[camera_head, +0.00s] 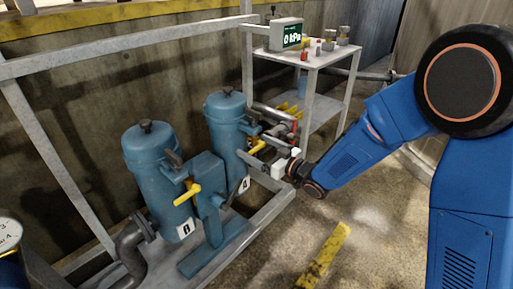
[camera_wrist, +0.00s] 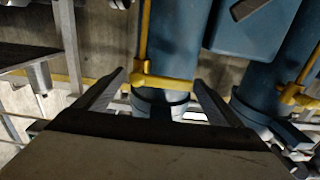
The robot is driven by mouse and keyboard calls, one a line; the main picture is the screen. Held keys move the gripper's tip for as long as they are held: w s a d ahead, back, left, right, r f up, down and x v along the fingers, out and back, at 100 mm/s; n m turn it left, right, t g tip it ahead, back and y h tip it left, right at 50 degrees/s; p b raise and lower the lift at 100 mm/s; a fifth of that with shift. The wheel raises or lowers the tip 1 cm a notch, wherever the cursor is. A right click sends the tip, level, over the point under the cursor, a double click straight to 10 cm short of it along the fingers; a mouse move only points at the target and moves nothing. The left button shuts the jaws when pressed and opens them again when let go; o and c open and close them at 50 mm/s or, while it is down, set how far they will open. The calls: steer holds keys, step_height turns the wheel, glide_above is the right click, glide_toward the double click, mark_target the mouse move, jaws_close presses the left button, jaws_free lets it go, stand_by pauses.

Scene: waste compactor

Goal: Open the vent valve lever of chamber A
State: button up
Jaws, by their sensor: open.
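Chamber A (camera_head: 228,125) is the rear blue cylinder, with a tag "A" (camera_head: 244,184) low beside it. A yellow lever (camera_head: 257,147) shows at its right side, partly hidden by pipes and my gripper. My gripper (camera_head: 279,166) is close to this lever. In the wrist view my gripper (camera_wrist: 161,80) is open, and a yellow bar (camera_wrist: 165,83) crosses between its fingertips in front of a blue cylinder (camera_wrist: 178,40). I cannot tell whether the fingers touch the bar. A thin yellow rod (camera_wrist: 146,35) rises from the bar's left end.
A second blue chamber (camera_head: 158,180) with its own yellow lever (camera_head: 188,193) stands nearer, at left. Another yellow lever (camera_wrist: 294,92) shows at right in the wrist view. A grey table (camera_head: 318,56) behind carries a display (camera_head: 286,36) reading 0 kPa. The floor at front right is clear.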

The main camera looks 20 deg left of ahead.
steer(key=shift+a, duration=0.1)
steer(key=c, duration=1.5)
